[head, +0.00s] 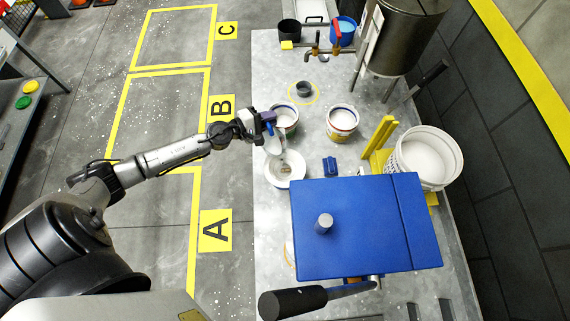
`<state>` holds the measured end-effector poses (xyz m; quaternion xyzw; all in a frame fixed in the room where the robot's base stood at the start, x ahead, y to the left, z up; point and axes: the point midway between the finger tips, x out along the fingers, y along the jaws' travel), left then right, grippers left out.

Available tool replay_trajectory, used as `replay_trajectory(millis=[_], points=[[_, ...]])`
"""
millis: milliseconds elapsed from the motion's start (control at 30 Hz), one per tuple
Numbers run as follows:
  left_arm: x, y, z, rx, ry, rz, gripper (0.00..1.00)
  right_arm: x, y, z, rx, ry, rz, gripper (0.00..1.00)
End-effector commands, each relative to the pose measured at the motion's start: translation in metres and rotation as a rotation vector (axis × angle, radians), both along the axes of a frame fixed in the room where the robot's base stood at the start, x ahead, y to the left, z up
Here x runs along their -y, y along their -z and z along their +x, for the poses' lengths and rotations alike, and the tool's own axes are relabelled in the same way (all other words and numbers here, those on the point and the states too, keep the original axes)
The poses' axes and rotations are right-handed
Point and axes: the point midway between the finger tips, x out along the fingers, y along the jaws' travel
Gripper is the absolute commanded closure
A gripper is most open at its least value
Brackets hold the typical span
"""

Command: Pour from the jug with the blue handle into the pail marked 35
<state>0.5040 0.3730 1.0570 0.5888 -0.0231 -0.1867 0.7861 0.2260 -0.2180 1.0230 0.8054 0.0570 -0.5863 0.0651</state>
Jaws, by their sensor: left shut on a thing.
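My left gripper (264,121) reaches in from the left over the bench edge. It is shut on the blue handle of a small pale jug (273,144). No number 35 is readable on either pail. My right gripper is not in view.
A blue lidded machine (352,230) with a black-handled lever (293,302) fills the near bench. A large white bucket (430,158) stands right. A steel tank (404,38) and taps (322,45) are at the back. A dark cup (304,89) sits in a yellow ring.

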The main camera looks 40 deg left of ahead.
Motion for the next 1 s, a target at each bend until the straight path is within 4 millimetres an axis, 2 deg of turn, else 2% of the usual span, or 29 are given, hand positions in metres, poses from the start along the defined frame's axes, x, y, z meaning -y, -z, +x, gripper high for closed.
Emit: replay_trajectory(millis=[1000], points=[[0.006,-0.006,-0.001,0.018,-0.005,0.058,1.0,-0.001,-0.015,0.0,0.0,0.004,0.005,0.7]])
